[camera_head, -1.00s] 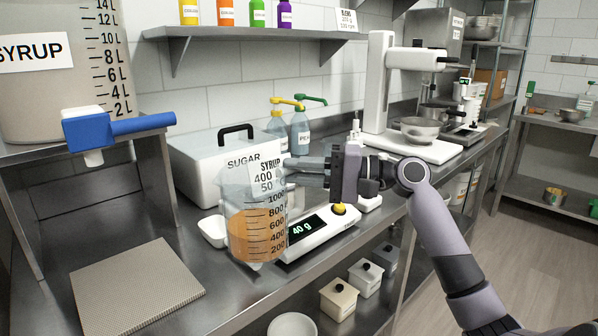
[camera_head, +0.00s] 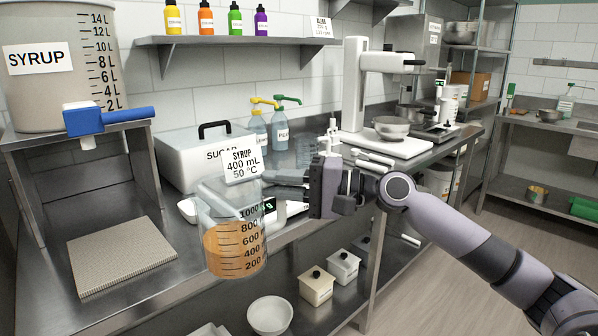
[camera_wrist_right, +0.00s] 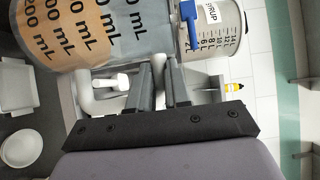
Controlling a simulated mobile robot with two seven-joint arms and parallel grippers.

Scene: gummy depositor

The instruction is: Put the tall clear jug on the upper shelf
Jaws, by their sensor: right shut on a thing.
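In the right wrist view the jug (camera_wrist_right: 105,35) fills the upper left, in front of the fingers (camera_wrist_right: 152,72). A wall shelf (camera_head: 200,41) with several coloured bottles is at the top. My left gripper is not in view.
Behind the jug are a sugar box (camera_head: 185,165), pump bottles (camera_head: 279,130) and a partly hidden scale (camera_head: 290,210). A syrup tank (camera_head: 50,95) with a blue tap (camera_head: 95,120) stands left, above a grey mat (camera_head: 120,253). A white bowl (camera_head: 270,316) and lidded tubs sit below.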

